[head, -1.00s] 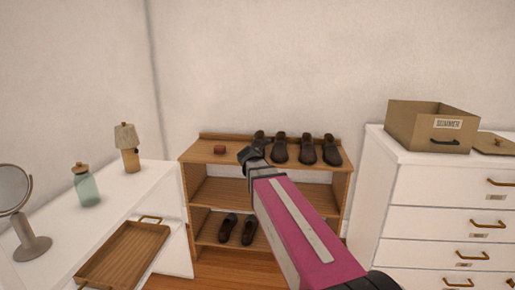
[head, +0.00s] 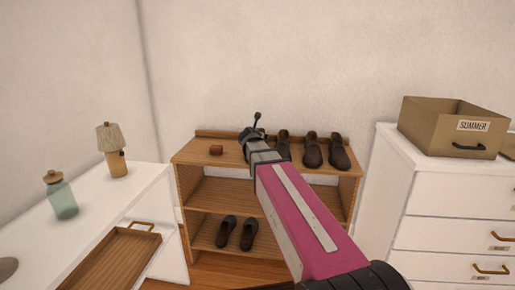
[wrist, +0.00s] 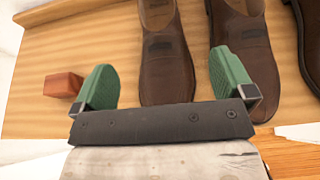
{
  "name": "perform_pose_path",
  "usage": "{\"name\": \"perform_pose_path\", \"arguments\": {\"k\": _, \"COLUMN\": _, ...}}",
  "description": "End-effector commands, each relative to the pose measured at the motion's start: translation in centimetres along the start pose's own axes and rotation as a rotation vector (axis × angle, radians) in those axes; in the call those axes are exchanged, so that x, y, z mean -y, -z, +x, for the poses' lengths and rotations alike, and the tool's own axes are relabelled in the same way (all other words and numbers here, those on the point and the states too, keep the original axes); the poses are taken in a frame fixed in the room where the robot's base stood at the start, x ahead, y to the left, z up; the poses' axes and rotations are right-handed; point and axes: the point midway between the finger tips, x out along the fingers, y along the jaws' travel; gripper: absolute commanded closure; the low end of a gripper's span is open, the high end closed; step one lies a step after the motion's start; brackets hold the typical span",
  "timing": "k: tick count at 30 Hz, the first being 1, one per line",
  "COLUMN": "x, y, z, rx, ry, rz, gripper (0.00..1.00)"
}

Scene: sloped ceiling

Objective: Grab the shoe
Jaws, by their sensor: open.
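Several dark brown shoes stand in a row on the top board of a wooden shelf (head: 195,158); three of them (head: 284,148) (head: 313,152) (head: 339,153) show clearly in the head view. My gripper (head: 254,130) is above the left end of this row and hides the leftmost shoe there. In the wrist view my open green fingers (wrist: 165,86) are spread around the leftmost shoe (wrist: 168,52), with one finger on each side. The right finger overlaps the neighbouring shoe (wrist: 240,45) in the picture. I cannot tell if either finger touches a shoe.
A small red-brown block (head: 216,150) lies left of the shoes; it also shows in the wrist view (wrist: 63,85). Another pair of shoes (head: 237,233) is on the lower board. White drawers with a SUMMER box (head: 450,130) stand right, a white cabinet (head: 95,205) left.

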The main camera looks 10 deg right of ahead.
Motion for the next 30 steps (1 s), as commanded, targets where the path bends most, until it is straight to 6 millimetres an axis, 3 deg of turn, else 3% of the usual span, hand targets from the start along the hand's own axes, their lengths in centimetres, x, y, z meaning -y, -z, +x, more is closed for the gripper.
{"name": "perform_pose_path", "arguments": {"k": 4, "x": -0.1, "y": -0.1, "z": 2.7, "rx": -0.002, "ry": 0.002, "rz": 0.001, "gripper": 0.0}}
{"name": "perform_pose_path", "arguments": {"k": 13, "x": -0.2, "y": -0.1, "z": 4.8, "rx": -0.001, "ry": 0.001, "rz": 0.001, "gripper": 0.0}}
{"name": "perform_pose_path", "arguments": {"k": 21, "x": -0.6, "y": -0.2, "z": 8.5, "rx": -0.002, "ry": 0.002, "rz": 0.001, "gripper": 0.0}}
{"name": "perform_pose_path", "arguments": {"k": 30, "x": -0.5, "y": -0.1, "z": 8.8, "rx": -0.001, "ry": 0.001, "rz": 0.002, "gripper": 0.03}}
